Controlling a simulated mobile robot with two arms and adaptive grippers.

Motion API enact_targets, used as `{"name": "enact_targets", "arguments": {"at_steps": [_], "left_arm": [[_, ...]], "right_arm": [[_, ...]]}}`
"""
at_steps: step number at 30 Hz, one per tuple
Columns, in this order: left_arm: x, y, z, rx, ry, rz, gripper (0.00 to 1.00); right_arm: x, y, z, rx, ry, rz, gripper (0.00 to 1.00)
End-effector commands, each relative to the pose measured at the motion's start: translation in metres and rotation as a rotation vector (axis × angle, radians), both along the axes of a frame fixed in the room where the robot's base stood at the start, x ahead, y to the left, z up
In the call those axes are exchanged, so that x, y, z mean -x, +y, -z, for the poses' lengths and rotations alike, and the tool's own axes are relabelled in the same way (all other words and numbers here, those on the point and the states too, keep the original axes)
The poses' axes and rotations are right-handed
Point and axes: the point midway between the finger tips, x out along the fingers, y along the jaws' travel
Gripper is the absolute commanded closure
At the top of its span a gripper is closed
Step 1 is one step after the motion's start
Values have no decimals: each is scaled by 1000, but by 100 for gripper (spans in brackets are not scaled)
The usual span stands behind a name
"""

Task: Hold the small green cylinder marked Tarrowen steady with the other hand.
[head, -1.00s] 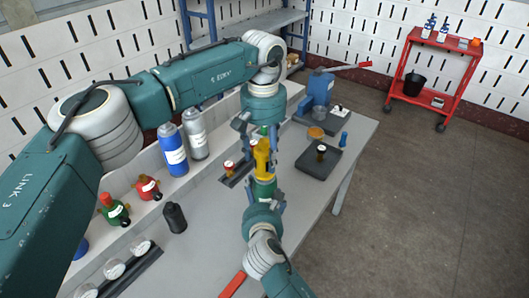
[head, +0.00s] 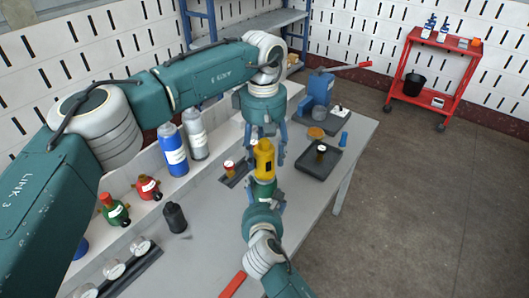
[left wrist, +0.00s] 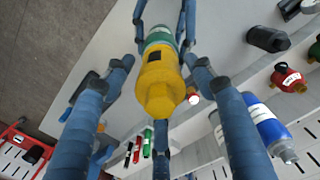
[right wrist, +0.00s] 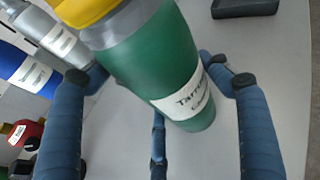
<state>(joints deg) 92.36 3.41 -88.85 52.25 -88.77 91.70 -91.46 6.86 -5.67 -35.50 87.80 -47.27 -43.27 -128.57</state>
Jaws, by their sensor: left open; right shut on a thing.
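The small green cylinder (head: 263,188) marked Tarrowen has a yellow cap (head: 264,158) on top. My right gripper (head: 263,198) is shut on its green body, coming in from the front. In the right wrist view the green body (right wrist: 160,65) leans across the picture, with its Tarrowen label showing and fingers on both sides. I cannot tell whether its base touches the table. My left gripper (head: 266,146) is open above the cylinder, its fingers spread around the yellow cap. In the left wrist view the cap (left wrist: 160,82) sits between those fingers with gaps at the sides.
On the table (head: 215,222), a black cylinder (head: 174,217) stands left. A dark tray (head: 319,162) lies right.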

Motion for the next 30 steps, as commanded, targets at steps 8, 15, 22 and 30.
{"name": "enact_targets", "arguments": {"at_steps": [8, 15, 22, 30], "left_arm": [[0, 0, 0, 0, 1, -242, 45], [0, 0, 0, 0, 1, -245, 45], [0, 0, 0, 0, 4, -455, 45], [0, 0, 0, 2, 6, -752, 45]], "right_arm": [[1, -1, 3, 3, 5, 1, 55], [1, -1, 2, 3, 5, 1, 55], [1, -1, 2, 3, 4, 1, 55], [1, -1, 2, 3, 4, 1, 55]]}}
